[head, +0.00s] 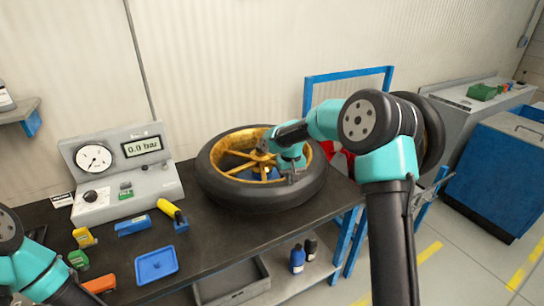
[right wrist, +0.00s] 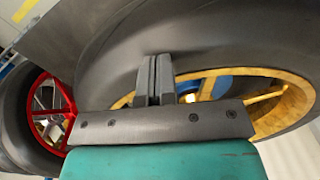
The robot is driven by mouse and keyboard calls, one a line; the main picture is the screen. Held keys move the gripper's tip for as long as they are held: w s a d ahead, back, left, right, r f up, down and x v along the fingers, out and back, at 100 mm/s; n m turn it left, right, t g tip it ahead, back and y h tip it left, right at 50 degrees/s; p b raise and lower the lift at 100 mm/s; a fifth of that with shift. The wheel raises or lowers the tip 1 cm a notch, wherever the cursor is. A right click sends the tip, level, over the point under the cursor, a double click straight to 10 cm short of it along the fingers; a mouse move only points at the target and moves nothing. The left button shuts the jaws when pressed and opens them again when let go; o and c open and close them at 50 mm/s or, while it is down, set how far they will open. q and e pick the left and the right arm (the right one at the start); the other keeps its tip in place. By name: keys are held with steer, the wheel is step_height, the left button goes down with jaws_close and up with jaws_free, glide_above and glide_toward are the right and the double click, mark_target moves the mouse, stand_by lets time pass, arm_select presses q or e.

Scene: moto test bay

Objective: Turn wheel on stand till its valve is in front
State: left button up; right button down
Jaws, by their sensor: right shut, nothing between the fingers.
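The wheel (head: 216,184) lies flat on its stand on the dark bench, with a black tyre and a gold spoked rim (head: 233,160). A bit of blue shows between the spokes; the rest of the stand is hidden. I cannot make out the valve. My right gripper (head: 293,179) is shut and empty at the front right of the wheel, by the inner edge of the tyre. In the right wrist view its closed fingers (right wrist: 155,80) point at the tyre sidewall (right wrist: 215,45); I cannot tell if they touch. My left arm shows at the lower left, its gripper not visible.
A grey gauge box (head: 125,178) reading 0.0 bar stands left of the wheel. A yellow-and-black tool (head: 172,212), a blue tray (head: 156,264) and small items lie in front of it. A red-rimmed wheel (right wrist: 40,110) is beyond the bench's right end.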

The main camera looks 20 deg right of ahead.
steer(key=shift+a, duration=0.1)
steer(key=shift+a+f, duration=0.25)
steer(key=shift+a, duration=0.3)
steer(key=shift+s, duration=0.1)
steer(key=shift+a, duration=0.1)
steer(key=shift+a, duration=0.5)
steer(key=shift+r, duration=0.1)
steer(key=shift+r, duration=3.1)
